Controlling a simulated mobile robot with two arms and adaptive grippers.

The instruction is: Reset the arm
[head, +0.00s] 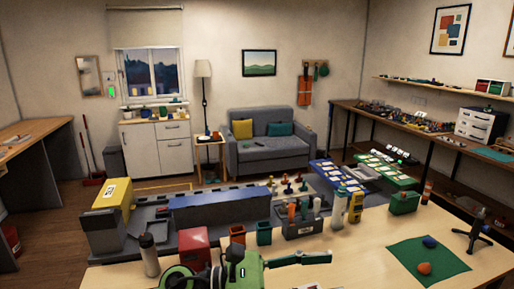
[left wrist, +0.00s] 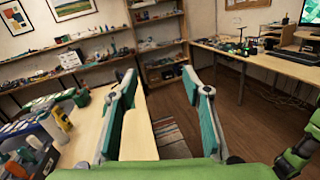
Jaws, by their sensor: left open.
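My left arm comes in at the bottom of the head view, green with dark joints. Its gripper (head: 328,258) points right, low over the light wooden table (head: 345,275). In the left wrist view the two teal-padded fingers of the gripper (left wrist: 160,76) stand wide apart with nothing between them. Beyond them lie the table's edge and the floor. A green link of my own body shows at the lower right of the wrist view. My right gripper shows in neither view.
On the table stand a red box (head: 194,246), a grey bottle (head: 149,255), a tool caddy (head: 298,229), a yellow meter (head: 355,207) and a green bin (head: 404,203). A green mat (head: 410,272) holds an orange and a blue lump. The table between gripper and mat looks clear.

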